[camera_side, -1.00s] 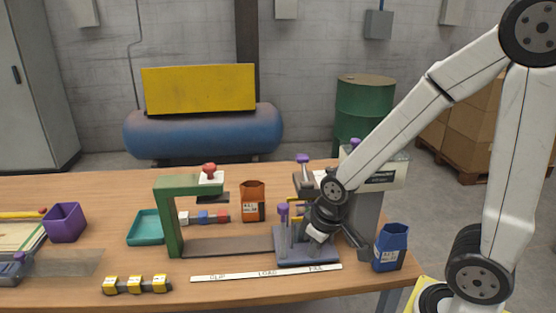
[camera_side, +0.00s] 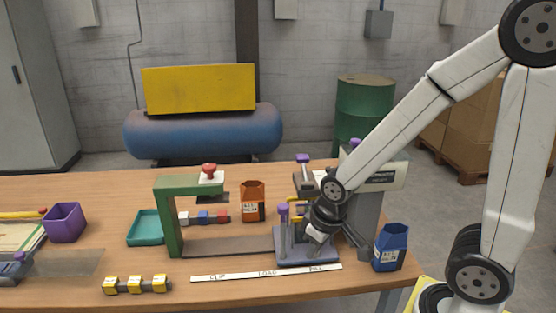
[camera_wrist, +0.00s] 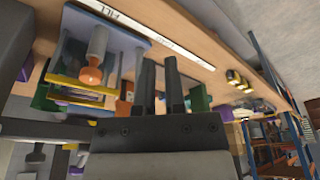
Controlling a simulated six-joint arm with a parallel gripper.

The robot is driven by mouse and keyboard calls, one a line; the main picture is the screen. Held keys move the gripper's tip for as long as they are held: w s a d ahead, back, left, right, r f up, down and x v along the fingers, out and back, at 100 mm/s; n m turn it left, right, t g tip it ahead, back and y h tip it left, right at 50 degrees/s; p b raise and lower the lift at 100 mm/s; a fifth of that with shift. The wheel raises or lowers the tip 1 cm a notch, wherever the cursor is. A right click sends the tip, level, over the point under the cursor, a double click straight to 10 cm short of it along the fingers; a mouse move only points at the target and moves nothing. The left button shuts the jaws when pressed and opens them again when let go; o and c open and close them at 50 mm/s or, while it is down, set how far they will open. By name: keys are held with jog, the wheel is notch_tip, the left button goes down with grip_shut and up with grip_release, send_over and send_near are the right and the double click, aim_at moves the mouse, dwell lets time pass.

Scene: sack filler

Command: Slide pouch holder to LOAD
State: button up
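The pouch holder (camera_side: 305,258) is a blue-grey sliding plate with upright posts and a purple-knobbed handle (camera_side: 283,210). It stands at the right end of the dark rail, beside the FILL end of the white label strip (camera_side: 266,273). LOAD is at the middle of the strip, CLIP at the left. In the wrist view the holder's plate (camera_wrist: 115,30) is upper left. My gripper (camera_side: 316,238) is low over the holder's right part, right of the purple handle. In the wrist view its dark fingers (camera_wrist: 160,75) are apart with nothing seen between them. The side view partly hides the fingertips.
A green clip press frame (camera_side: 170,215) stands at the left of the rail. The grey filler (camera_side: 368,205) is behind my gripper. A blue pouch (camera_side: 391,248) stands at right, an orange pouch (camera_side: 252,202) behind the rail. Yellow-labelled blocks (camera_side: 136,285) lie in front. The rail's middle looks clear.

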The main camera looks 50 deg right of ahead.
aim_at(283, 205)
jog(key=o, duration=0.7)
jog(key=shift+w+r, duration=0.2)
jog(key=shift+w, duration=0.1)
jog(key=shift+o, duration=0.4)
jog(key=w+d+r, duration=0.1)
jog(key=w+r, duration=0.2)
jog(key=w+d+r+g, duration=0.1)
jog(key=w+d+r, duration=0.1)
jog(key=w+r, duration=0.1)
jog(key=w+d+r+n+g, duration=0.1)
jog(key=w+d+r, duration=0.1)
jog(key=w, duration=0.3)
jog(key=shift+w+d+r, duration=0.15)
jog(key=shift+r, duration=0.65)
jog(key=shift+w+d+r+g, duration=0.15)
jog(key=shift+w+r+g, duration=0.15)
jog(key=shift+r, duration=0.1)
jog(key=shift+f, duration=0.1)
jog(key=shift+f, duration=3.85)
grip_shut()
jog(key=shift+r, duration=0.1)
